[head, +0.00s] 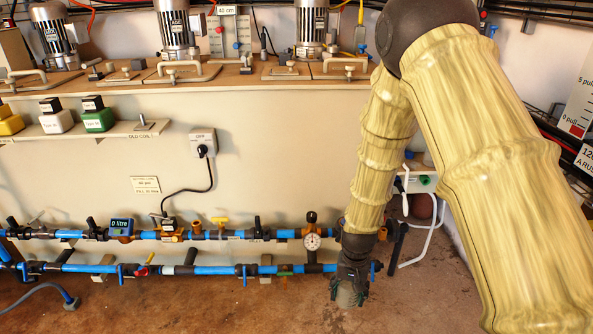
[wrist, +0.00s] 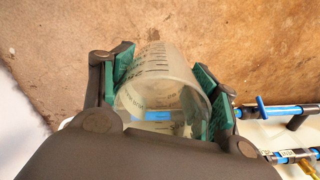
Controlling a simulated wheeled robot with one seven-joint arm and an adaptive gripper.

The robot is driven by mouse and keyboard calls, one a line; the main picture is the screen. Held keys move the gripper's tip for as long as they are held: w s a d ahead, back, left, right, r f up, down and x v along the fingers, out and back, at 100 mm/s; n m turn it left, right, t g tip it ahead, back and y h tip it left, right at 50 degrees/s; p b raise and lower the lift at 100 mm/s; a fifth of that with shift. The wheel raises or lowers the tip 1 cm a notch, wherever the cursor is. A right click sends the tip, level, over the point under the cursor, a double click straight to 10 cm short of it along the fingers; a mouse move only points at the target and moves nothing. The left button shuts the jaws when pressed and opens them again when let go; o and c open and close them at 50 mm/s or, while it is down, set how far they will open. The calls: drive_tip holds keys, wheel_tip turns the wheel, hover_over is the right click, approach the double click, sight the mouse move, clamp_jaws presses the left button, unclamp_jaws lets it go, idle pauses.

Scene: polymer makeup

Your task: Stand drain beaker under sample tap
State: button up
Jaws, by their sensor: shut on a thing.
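The drain beaker (wrist: 165,70) is a clear, graduated cup held between the green pads of my gripper (wrist: 165,88) in the wrist view. In the head view, my gripper (head: 348,284) points down near the brown floor, with a pale part of the beaker (head: 346,298) below the fingers. I cannot tell whether the beaker touches the floor. The blue pipes carry a yellow-handled tap (head: 219,223) and a red-handled valve (head: 149,260), both left of my gripper. I cannot tell which fitting is the sample tap.
A pressure gauge (head: 312,241) sits on the pipework just left of my gripper. A blue meter (head: 121,226) reads 0 litre. A white hose (head: 422,243) hangs behind my arm at right. The brown floor (head: 215,308) is mostly clear in front of the pipes.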

drive_tip(key=s+d+r+n+p, duration=0.1)
drive_tip(key=s+r+p, duration=0.1)
drive_tip(key=r+p, duration=1.6)
drive_tip(key=s+d+r+n+p, duration=0.2)
drive_tip(key=r+p, duration=1.6)
drive_tip(key=r, duration=0.1)
drive_tip(key=shift+d+p, duration=0.15)
drive_tip(key=shift+p, duration=0.15)
